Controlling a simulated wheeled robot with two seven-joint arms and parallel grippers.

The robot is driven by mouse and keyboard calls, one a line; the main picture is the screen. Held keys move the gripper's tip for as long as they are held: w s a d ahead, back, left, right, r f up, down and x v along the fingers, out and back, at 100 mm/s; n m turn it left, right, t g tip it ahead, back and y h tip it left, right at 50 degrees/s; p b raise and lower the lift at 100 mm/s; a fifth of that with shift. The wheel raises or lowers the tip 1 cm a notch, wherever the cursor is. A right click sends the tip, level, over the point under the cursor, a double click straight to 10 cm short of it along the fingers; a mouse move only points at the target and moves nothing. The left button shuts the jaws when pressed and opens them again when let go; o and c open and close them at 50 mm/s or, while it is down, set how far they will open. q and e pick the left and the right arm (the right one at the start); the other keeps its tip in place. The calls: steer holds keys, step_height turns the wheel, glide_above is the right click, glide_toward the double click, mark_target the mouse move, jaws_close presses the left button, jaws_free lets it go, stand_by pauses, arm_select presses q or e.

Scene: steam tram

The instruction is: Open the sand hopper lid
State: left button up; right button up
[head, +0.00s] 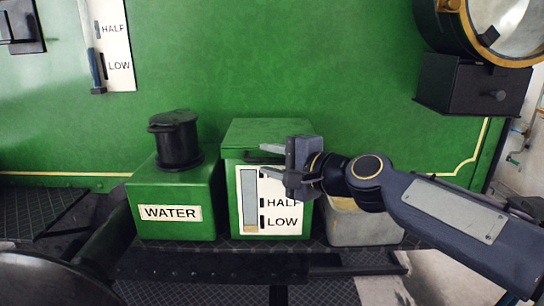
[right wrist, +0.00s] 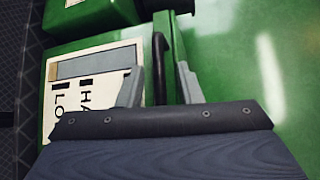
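The sand hopper is a green box (head: 232,200) with a HALF and LOW gauge (head: 250,205) on its front. Its green lid (head: 265,130) lies flat and shut on top. A black bar handle (head: 258,159) is at the lid's front edge, and it also shows in the right wrist view (right wrist: 159,62). My right gripper (head: 268,161) is in front of the hopper, partly covering the gauge. In the right wrist view its two fingers (right wrist: 160,82) are apart, one on each side of the handle, with gaps visible. My left gripper is not in view.
A green WATER box (head: 172,207) with a black round cap (head: 176,140) stands to the left. A grey bin (head: 365,228) stands to the right, partly behind my arm. A black box with a lamp (head: 470,85) juts out at upper right. The green wall is behind.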

steer(key=shift+c, duration=0.2)
jaws_close()
